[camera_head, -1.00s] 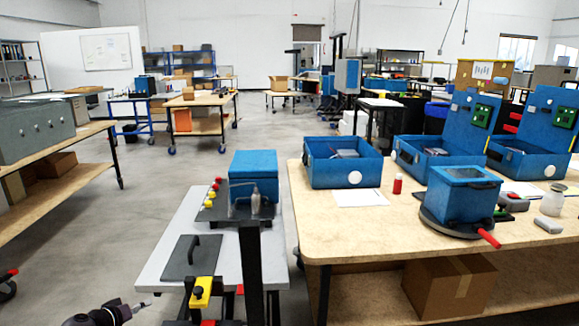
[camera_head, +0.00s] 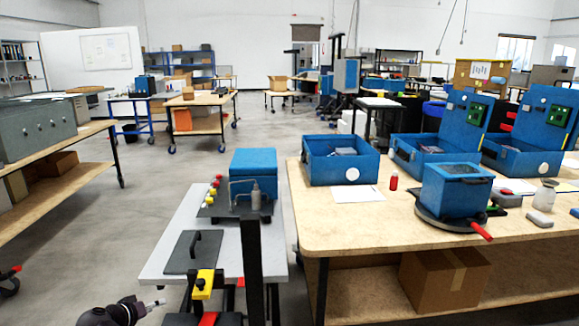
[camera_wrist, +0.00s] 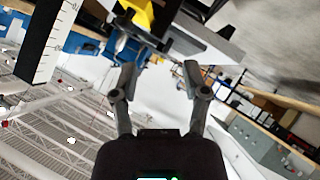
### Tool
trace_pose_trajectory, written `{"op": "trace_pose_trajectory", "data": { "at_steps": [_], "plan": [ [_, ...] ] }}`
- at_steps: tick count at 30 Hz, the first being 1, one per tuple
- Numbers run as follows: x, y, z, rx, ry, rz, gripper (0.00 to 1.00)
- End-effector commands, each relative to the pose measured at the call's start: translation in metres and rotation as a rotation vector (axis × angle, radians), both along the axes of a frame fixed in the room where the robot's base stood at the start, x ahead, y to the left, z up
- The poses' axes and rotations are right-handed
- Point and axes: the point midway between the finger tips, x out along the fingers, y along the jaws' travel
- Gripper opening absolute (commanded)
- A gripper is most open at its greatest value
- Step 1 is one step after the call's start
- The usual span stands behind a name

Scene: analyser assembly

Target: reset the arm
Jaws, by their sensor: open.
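My gripper (camera_wrist: 159,75) shows in the wrist view with its two fingers spread apart and nothing between them. In the head view my gripper (camera_head: 154,303) is small, low at the left, in front of the grey-white table (camera_head: 165,268). Its finger details are too small to make out there. It is apart from the black plate with a handle (camera_head: 193,252) and the yellow block (camera_head: 203,284). The wrist picture is strongly tilted, with the ceiling at lower left.
A blue box (camera_head: 252,172) and a dark stand with red and yellow knobs (camera_head: 208,212) are on the grey-white table. A dark upright post (camera_head: 252,270) rises at its front. The wooden bench (camera_head: 330,228) at right holds open blue cases. Open floor (camera_head: 100,235) lies left.

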Motion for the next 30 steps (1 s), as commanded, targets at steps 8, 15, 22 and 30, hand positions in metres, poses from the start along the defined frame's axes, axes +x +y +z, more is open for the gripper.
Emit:
{"op": "trace_pose_trajectory", "data": {
  "at_steps": [8,15,22,30],
  "plan": [
    [0.018,-0.051,-0.010,-0.006,0.074,-0.055,0.59],
    [0.037,-0.127,-0.026,-0.004,0.192,-0.131,0.59],
    [0.046,-0.205,-0.042,0.014,0.322,-0.200,0.59],
    [0.044,-0.290,-0.058,0.060,0.468,-0.265,0.59]
  ]
}}
